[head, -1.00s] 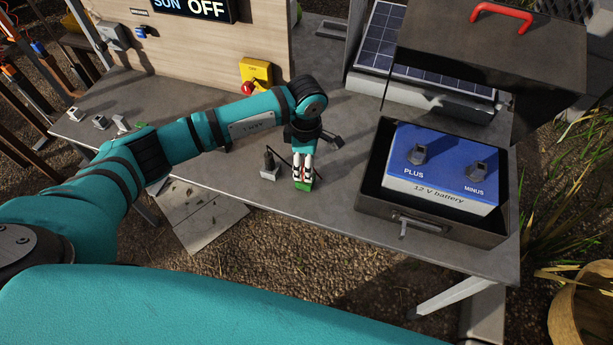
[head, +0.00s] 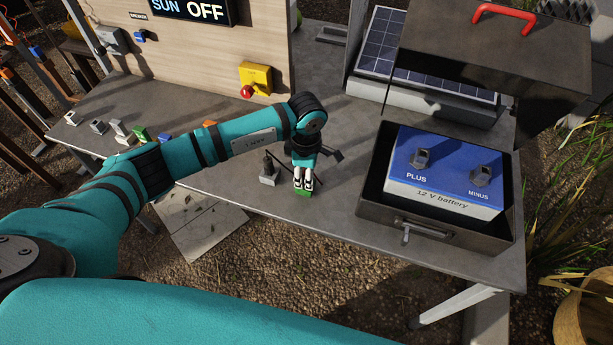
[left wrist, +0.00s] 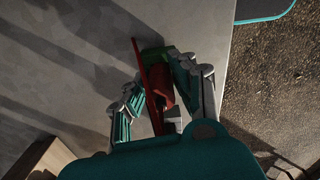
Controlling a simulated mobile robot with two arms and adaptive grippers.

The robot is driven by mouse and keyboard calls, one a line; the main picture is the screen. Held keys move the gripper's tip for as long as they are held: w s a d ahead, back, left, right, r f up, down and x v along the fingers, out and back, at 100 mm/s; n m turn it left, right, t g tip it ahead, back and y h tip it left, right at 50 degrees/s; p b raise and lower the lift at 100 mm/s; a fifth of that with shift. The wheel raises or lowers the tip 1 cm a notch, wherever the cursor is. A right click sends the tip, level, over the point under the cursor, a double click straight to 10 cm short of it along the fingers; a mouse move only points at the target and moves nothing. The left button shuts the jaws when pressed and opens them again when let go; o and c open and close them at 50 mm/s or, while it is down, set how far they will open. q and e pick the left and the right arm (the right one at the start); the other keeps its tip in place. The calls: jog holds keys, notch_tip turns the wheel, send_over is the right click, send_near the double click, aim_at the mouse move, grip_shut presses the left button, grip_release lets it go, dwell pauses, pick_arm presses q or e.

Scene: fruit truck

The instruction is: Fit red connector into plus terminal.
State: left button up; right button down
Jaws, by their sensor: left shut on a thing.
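My left gripper (head: 303,180) is shut on the red connector (left wrist: 160,85), which shows between its fingers in the left wrist view. The gripper points down near the table's front edge, and its fingers hide much of the connector. A green piece (head: 303,193) shows at the fingertips; I cannot tell what it belongs to. The plus terminal (head: 420,158) is a grey post on the blue top of the 12 V battery (head: 445,205), well to the right of the gripper. The minus terminal (head: 481,172) stands to its right. My right gripper is not in view.
The battery sits in a dark open box (head: 372,200) with raised walls and a lid up behind it. A small grey block with a dark post (head: 268,173) stands just left of the gripper. A solar panel (head: 430,75) is behind. Table (head: 335,210) is clear between gripper and box.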

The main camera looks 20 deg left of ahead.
pick_arm(q)
grip_shut()
jog(key=shift+r+p, duration=0.3)
jog(key=shift+r, duration=0.4)
dwell(0.4)
jog(key=shift+r+p, duration=1.95)
jog(key=shift+r, duration=1.8)
